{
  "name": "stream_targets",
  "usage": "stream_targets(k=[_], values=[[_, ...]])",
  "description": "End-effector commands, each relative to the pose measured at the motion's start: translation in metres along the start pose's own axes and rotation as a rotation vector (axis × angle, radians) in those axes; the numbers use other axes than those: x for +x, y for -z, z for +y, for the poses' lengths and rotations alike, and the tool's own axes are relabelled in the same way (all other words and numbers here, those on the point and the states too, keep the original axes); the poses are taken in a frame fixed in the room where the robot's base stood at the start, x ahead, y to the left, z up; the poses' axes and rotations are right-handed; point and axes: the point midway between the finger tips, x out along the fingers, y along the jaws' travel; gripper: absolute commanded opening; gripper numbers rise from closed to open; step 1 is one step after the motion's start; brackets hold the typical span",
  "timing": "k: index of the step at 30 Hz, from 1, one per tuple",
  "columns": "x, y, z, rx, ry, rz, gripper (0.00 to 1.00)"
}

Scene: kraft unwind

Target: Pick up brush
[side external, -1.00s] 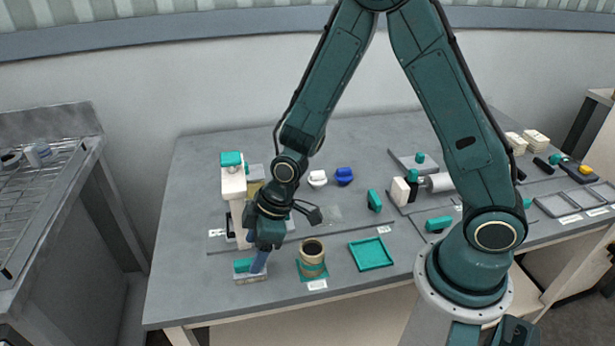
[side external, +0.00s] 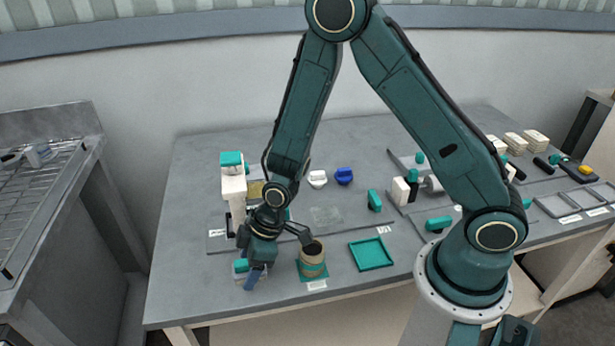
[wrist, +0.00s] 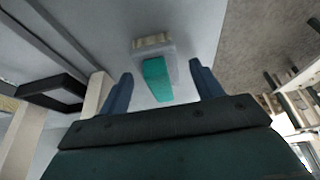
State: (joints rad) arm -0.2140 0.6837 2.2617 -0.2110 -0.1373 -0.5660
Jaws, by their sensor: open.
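The brush (wrist: 157,78) has a teal handle and a pale bristle end on a light grey block. In the wrist view it lies between my two blue fingers, with a gap on each side. In the side view the brush (side external: 241,265) lies near the front left of the table and is partly hidden by my gripper (side external: 255,275). My gripper (wrist: 160,84) is open and empty, with its fingers pointing down close over the brush. I cannot tell how far the fingertips are above the table.
A cup-like tan roll (side external: 312,257) on a teal base stands just right of my gripper. A teal tray (side external: 370,254) lies further right. A white and teal upright device (side external: 232,185) stands behind. The table's front edge is close.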

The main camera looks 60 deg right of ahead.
Motion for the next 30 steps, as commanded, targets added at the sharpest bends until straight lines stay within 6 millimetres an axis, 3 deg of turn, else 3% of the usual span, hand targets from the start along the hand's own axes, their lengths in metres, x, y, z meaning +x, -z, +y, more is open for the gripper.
stream_targets(k=[10,15,18,30], values=[[-0.0003,0.0001,-0.0001,0.000,0.000,0.000,0.64],[-0.0004,0.0001,-0.0001,0.000,0.000,0.000,0.30],[-0.0004,0.0001,0.0000,0.000,0.000,0.000,0.16],[-0.0031,0.0017,0.0002,0.000,-0.001,0.002,0.16]])
